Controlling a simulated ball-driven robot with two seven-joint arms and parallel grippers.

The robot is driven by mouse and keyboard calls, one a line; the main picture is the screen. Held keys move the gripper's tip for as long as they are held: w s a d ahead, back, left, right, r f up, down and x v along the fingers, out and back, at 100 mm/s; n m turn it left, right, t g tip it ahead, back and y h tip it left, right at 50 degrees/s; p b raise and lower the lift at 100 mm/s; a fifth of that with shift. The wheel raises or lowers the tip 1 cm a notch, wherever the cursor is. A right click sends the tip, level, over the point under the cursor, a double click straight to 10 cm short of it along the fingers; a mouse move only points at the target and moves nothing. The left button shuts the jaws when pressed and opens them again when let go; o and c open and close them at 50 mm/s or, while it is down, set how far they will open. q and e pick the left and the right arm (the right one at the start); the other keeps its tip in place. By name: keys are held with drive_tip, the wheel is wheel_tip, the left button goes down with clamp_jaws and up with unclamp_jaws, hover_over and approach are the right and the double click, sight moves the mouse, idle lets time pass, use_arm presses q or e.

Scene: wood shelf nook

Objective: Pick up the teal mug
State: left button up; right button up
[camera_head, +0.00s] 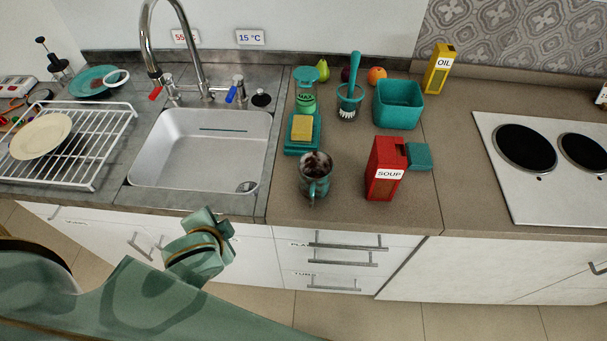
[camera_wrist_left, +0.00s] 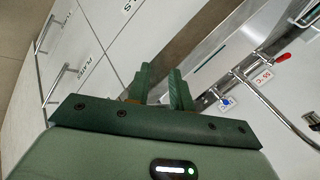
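The teal mug (camera_head: 314,187) stands upright on the brown counter near its front edge, right of the sink. Its inside looks dark and mottled, and its handle faces the front. My left gripper (camera_head: 208,226) is in front of the sink cabinet, to the left of the mug and apart from it. In the left wrist view, the two green fingers of my left gripper (camera_wrist_left: 160,72) stand apart with nothing between them. The mug does not show in that view. My right gripper is not in view.
A red soup box (camera_head: 381,182) stands right of the mug. A sponge (camera_head: 302,128) on a teal holder and a soap dispenser (camera_head: 306,98) stand behind it. A teal bin (camera_head: 398,104) is farther back. The sink (camera_head: 205,150) and dish rack (camera_head: 85,150) are left.

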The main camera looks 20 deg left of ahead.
use_arm(q)
drive_tip(key=w+r+m+t, duration=0.3)
drive_tip(key=w+r+t, duration=0.2)
drive_tip(key=w+r, duration=0.4)
wheel_tip(320, 180, up, 17)
drive_tip(key=m+h, duration=1.9)
drive_tip(key=m, duration=0.9)
hover_over(311, 207)
wheel_tip(311, 207, down, 3)
drive_tip(key=s+a+m+g, duration=0.1)
drive_tip(key=s+m+g, duration=0.1)
drive_tip(key=m+g, duration=0.3)
drive_tip(key=s+a+f+m+g+y, duration=0.25)
drive_tip(key=a+f+m+y, duration=0.25)
drive_tip(key=a+f+y, duration=0.3)
drive_tip(key=shift+g+h, duration=0.55)
drive_tip(key=shift+h, duration=0.05)
drive_tip(key=x, duration=0.6)
drive_tip(key=a+x, duration=0.1)
drive_tip(key=x, duration=0.3)
drive_tip(key=shift+w+f, duration=0.35)
drive_tip(key=shift+w, duration=0.1)
drive_tip(key=x, duration=0.5)
drive_tip(key=shift+d+f, duration=0.15)
drive_tip(key=shift+f, duration=0.25)
drive_tip(key=shift+r, duration=0.1)
clamp_jaws()
